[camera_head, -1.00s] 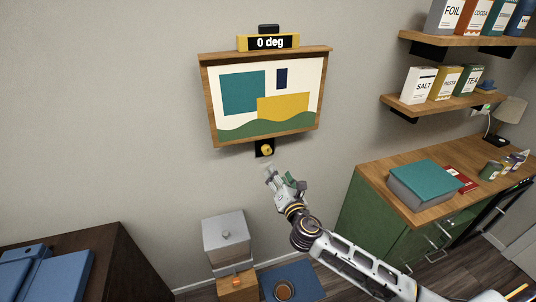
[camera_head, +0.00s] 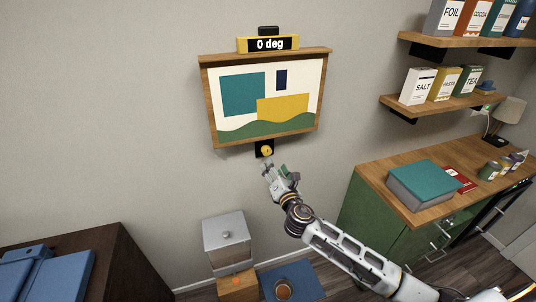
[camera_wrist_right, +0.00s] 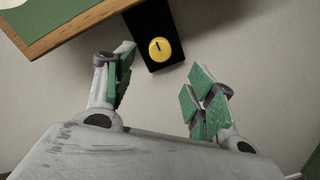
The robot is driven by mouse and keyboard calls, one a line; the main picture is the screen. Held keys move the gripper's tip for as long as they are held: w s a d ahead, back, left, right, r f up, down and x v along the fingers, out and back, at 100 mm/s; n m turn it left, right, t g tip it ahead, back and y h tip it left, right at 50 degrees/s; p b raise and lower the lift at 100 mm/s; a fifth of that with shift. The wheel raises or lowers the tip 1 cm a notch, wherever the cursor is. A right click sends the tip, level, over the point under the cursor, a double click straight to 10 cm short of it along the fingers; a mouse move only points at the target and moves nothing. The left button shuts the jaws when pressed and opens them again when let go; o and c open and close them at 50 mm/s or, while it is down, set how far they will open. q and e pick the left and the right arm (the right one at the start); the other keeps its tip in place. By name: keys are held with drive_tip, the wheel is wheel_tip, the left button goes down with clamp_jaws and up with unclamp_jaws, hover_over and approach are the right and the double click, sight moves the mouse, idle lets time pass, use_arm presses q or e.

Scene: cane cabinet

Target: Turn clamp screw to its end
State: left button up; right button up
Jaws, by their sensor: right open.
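The clamp screw (camera_head: 266,150) is a small yellow round knob on a black plate under the framed picture. It also shows in the right wrist view as a yellow knob (camera_wrist_right: 160,49) with a dark mark near its top. A yellow display (camera_head: 268,43) above the frame reads "0 deg". My right gripper (camera_head: 268,168) is just below the knob, apart from it. In the right wrist view my right gripper (camera_wrist_right: 160,88) is open and empty, its green-padded fingers on either side below the knob. My left gripper is not in view.
The wooden picture frame (camera_head: 264,97) hangs directly above the knob. A counter (camera_head: 385,207) with a teal-topped book (camera_head: 424,176) stands at the right. Shelves (camera_head: 450,99) hold several boxes. A metal box (camera_head: 226,240) stands below left. The wall around the knob is clear.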

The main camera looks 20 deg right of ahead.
sight(267, 153)
drive_tip(key=shift+w+p, duration=0.45)
drive_tip(key=shift+w, duration=4.25)
drive_tip(key=shift+c, duration=0.3)
drive_tip(key=c, duration=1)
